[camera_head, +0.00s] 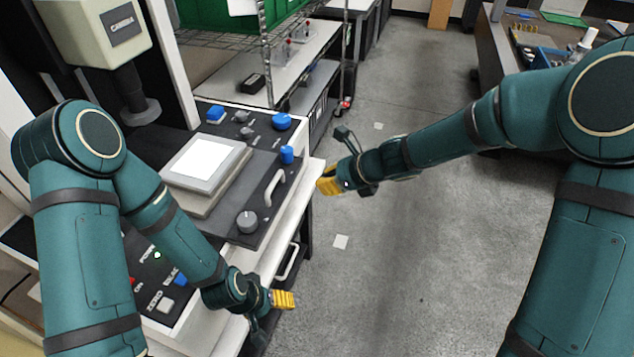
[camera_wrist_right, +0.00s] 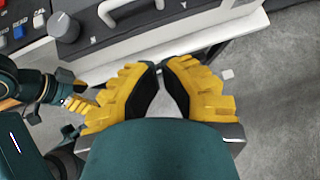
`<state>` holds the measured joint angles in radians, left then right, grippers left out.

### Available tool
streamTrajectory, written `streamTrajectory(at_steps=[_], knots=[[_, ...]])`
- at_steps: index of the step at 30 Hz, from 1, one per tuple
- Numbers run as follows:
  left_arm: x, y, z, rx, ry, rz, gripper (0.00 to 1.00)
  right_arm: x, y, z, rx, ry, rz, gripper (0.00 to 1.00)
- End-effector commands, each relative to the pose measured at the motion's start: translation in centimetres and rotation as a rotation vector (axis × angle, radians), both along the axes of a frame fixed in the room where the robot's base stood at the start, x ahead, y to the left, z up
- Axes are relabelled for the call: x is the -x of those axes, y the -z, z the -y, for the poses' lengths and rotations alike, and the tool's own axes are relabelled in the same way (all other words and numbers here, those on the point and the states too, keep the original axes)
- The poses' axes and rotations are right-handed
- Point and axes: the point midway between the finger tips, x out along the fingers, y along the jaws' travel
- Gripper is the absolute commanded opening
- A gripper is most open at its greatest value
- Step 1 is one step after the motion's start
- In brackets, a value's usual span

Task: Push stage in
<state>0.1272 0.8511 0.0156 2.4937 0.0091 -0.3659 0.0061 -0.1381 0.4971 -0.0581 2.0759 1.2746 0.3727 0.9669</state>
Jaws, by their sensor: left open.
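The stage (camera_head: 226,207) is a dark plate with a light square pad (camera_head: 204,162), a grey knob (camera_head: 247,221) and a pale bar handle (camera_head: 274,186). It sits on the front of the machine, and I cannot tell how far out it is. The handle also shows at the top of the right wrist view (camera_wrist_right: 118,12). My left gripper (camera_head: 292,299) is open and empty, below and in front of the stage. My right gripper (camera_head: 322,182) is to the right of the handle, apart from it. Its fingertips (camera_wrist_right: 160,66) look close together with nothing seen between them.
Control panels with blue buttons (camera_head: 283,121) flank the stage. The probe column (camera_head: 134,100) stands behind it. A wire rack (camera_head: 262,45) with green bins is at the back. Another bench (camera_head: 510,40) stands at the far right.

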Motion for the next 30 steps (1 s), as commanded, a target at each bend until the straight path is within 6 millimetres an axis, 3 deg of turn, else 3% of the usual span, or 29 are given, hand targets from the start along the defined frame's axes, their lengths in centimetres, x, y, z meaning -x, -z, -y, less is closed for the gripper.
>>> streamTrajectory(at_steps=[13, 21, 30], knots=[[0.9, 2.8, 0.1, 0.004, 0.015, -0.019, 0.7, -3.2, 6.3, -5.5, 0.003, -0.004, -0.002, 0.0], [0.6, 1.8, 0.1, 0.003, 0.011, -0.014, 0.7, -4.9, 5.8, -8.2, 0.004, -0.005, 0.0, 0.0], [0.6, 1.8, 0.1, 0.003, 0.01, -0.013, 0.7, -5.2, 5.9, -8.7, 0.005, -0.003, 0.0, 0.0]])
